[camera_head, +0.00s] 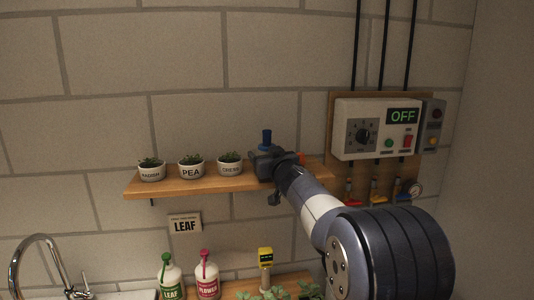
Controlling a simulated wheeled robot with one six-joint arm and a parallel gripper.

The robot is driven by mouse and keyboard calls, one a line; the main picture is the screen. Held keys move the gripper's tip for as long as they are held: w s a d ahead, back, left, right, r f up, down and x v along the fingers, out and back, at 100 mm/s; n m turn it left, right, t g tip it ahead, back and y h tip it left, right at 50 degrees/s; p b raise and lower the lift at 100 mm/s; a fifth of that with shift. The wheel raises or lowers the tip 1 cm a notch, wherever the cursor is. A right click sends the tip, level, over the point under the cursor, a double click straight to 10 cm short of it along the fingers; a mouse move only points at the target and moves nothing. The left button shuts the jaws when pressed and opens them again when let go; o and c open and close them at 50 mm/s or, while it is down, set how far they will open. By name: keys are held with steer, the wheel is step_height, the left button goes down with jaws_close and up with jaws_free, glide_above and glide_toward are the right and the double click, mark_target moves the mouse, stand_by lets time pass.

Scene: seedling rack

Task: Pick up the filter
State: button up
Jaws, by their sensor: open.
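A blue upright piece (266,138) with a narrower neck and wider top shows just above my gripper (262,163). It may be the filter, but its lower part is hidden behind the gripper. My gripper is at the right part of the wooden shelf (210,184), reaching toward the wall. It is open. The fingertips are small and dark here, and I cannot tell whether the blue piece stands between them or behind them.
White pots of seedlings (191,171) stand on the shelf left of my gripper. A control box (376,130) reading OFF hangs at right, with valves and a gauge (414,190) below. Bottles (207,279), a yellow meter (265,257) and a faucet (38,240) are lower down.

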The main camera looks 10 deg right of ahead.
steer(key=shift+w+a, duration=0.15)
steer(key=shift+w, duration=0.5)
steer(key=c, duration=1.1)
